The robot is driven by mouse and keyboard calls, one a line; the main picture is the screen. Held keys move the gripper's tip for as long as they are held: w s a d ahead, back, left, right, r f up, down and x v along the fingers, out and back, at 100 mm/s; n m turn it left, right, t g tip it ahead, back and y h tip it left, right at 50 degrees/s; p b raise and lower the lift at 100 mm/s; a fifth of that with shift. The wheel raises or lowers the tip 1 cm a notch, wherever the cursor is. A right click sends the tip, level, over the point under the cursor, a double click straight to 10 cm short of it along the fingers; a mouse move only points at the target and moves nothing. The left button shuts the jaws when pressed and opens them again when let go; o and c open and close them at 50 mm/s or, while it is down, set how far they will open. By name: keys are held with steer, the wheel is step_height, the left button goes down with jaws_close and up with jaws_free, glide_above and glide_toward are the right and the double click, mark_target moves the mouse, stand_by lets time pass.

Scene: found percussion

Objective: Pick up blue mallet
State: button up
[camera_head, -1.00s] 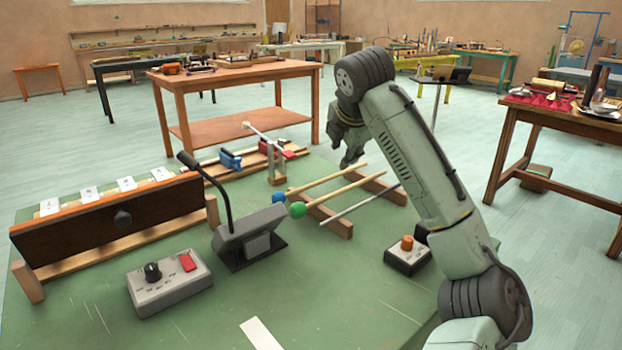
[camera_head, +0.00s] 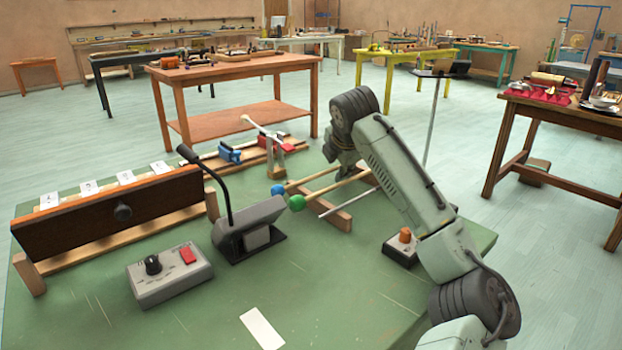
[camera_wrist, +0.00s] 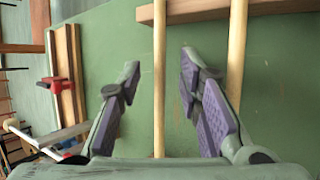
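The blue mallet has a blue head (camera_head: 277,190) and a pale wooden handle. It lies on a wooden rack (camera_head: 338,217) on the green table, behind a mallet with a green head (camera_head: 297,203). In the wrist view, my gripper (camera_wrist: 160,62) is open, with a finger on each side of a handle (camera_wrist: 159,110). This appears to be the blue mallet's handle, apart from both fingers. The green mallet's handle (camera_wrist: 237,50) runs to the right, outside the fingers. Both mallet heads are outside the wrist view. In the head view, my arm hides the handles' far ends.
A thin rod lies on the rack beside the mallets. A grey box with an orange knob (camera_head: 404,240) is partly behind my arm.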

steer(key=shift+c, duration=0.2)
jaws_close()
stand_by(0.4)
